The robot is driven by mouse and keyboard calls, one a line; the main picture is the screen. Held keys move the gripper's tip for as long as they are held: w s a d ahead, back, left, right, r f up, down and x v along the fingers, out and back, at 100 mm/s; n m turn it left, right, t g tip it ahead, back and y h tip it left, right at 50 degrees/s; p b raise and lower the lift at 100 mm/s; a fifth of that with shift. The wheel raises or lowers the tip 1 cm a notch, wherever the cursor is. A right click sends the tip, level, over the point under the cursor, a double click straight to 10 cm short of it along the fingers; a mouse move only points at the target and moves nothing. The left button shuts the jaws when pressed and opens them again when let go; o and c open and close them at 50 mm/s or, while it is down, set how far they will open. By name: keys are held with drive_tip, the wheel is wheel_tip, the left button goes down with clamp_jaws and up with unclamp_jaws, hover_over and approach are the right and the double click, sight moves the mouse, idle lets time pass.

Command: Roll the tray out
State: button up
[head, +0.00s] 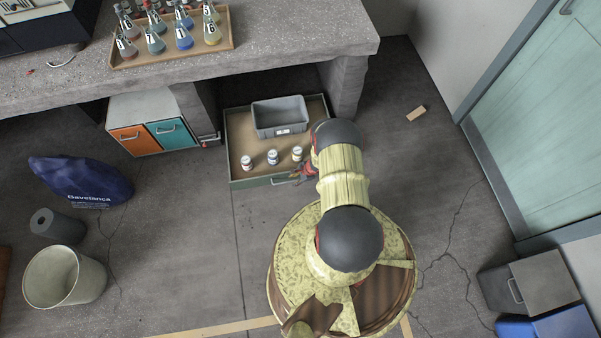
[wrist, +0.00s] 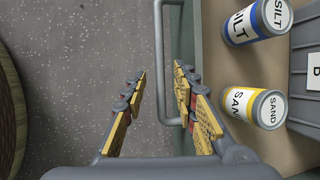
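The tray (head: 236,132) is a shallow, drawer-like box with a tan floor and a grey-green front, partly out from under the concrete bench. A grey bar handle (wrist: 159,40) is on its front. A grey bin (head: 280,118) and three small labelled jars (head: 272,157) stand in it. The wrist view shows a SILT jar (wrist: 255,22) and a SAND jar (wrist: 255,107). My gripper (head: 304,173) is at the tray's front. In the wrist view its yellow-padded fingers (wrist: 160,72) are apart, with the handle bar appearing between them. My arm hides the tray's right front.
A wooden tray of flasks (head: 175,45) is on the bench (head: 290,35). A cabinet (head: 155,125) stands left of the tray. A blue bag (head: 80,182), grey roll (head: 58,226) and bin (head: 65,277) are at left. Floor before the tray's left part is clear.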

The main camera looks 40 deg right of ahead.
drive_tip(key=v, duration=1)
drive_tip(key=shift+s+r, duration=0.15)
drive_tip(key=shift+r, duration=0.2)
idle(0.3)
